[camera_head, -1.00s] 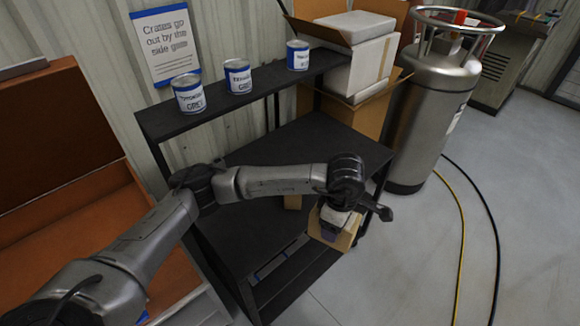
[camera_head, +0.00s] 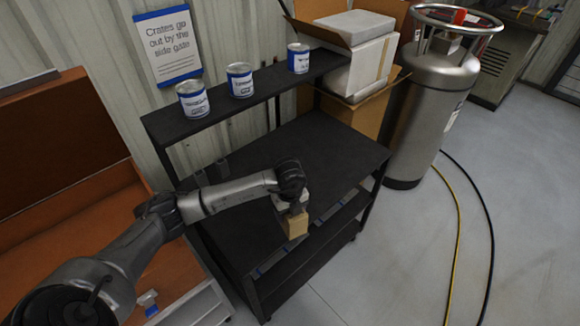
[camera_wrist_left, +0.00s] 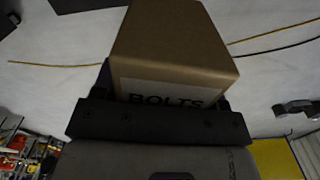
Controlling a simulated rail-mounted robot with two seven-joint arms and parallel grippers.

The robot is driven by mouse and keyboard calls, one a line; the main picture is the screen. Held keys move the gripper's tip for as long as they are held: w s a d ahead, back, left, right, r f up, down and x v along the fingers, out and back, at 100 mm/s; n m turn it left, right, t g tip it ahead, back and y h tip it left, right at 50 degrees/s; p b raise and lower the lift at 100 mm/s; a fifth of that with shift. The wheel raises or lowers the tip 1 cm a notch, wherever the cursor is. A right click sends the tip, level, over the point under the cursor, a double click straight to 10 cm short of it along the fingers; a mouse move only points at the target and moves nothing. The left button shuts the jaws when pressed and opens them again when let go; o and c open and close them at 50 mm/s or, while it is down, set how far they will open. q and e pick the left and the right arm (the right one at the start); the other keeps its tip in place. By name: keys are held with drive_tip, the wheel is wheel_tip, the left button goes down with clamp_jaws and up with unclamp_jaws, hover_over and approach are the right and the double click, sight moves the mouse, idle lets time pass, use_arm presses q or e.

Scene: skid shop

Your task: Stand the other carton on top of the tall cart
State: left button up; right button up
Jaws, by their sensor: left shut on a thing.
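My left gripper (camera_head: 292,207) is shut on a small brown carton (camera_head: 295,225) at the front edge of the black cart (camera_head: 335,145). The carton fills the upper middle of the left wrist view (camera_wrist_left: 172,50), where the word BOLTS shows on its label between the fingers. In the head view I cannot tell whether the carton touches the cart. The cart has a wide black deck, a raised narrow shelf behind and lower shelves in front. No second carton shows clearly on the deck. My right gripper is not in view.
Three blue-and-white cans (camera_head: 240,80) stand on the raised shelf (camera_head: 215,108). Stacked boxes (camera_head: 355,65) and a steel cylinder (camera_head: 430,100) stand right of the cart. An orange-brown open chest (camera_head: 60,190) is at left. Most of the deck is clear. Yellow and black hoses cross the floor.

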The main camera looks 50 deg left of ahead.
use_arm(q)
drive_tip(key=n, duration=0.1)
drive_tip(key=a+n, duration=0.1)
drive_tip(key=a, duration=0.1)
drive_tip(key=shift+s+f+n, duration=0.3)
drive_tip(key=shift+s+n, duration=0.1)
approach(261, 220)
drive_tip(key=shift+f+p, duration=0.35)
drive_tip(key=shift+f, duration=1.5)
drive_tip(key=shift+f, duration=0.1)
drive_tip(key=o, duration=1.2)
